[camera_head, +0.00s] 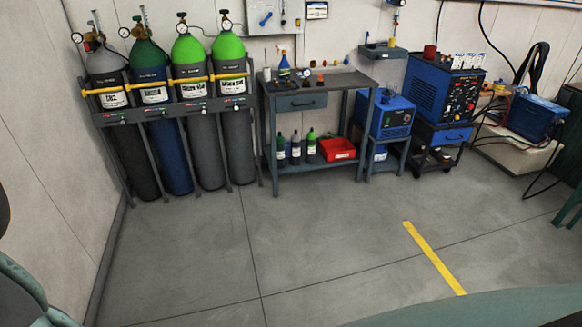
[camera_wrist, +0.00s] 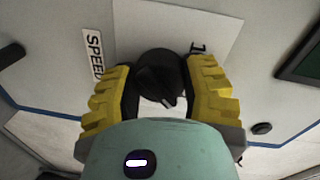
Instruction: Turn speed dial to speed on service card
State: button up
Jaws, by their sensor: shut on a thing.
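The speed dial (camera_wrist: 160,72) is a black round knob in the wrist view, on a light panel. A white plate (camera_wrist: 212,28) with a partly covered "1" lies behind it. A label (camera_wrist: 93,52) reading "SPEED" is left of the dial, turned sideways. A small pale mark on the dial points toward the lower right of the picture. My gripper (camera_wrist: 160,82) has its yellow-padded fingers on both sides of the dial, shut on it. The rest of the scale is hidden. I cannot make out a service card for sure; the head view does not show my gripper.
In the head view, a gas bottle rack (camera_head: 180,107) stands at the left, a workbench (camera_head: 316,83) in the middle, and blue welding machines (camera_head: 443,92) at the right. A small framed sheet (camera_head: 317,10) hangs on the wall, unreadable. The floor has a yellow strip (camera_head: 434,258).

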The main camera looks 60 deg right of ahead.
jog(key=o, duration=1.3)
jog(key=shift+c, duration=0.2)
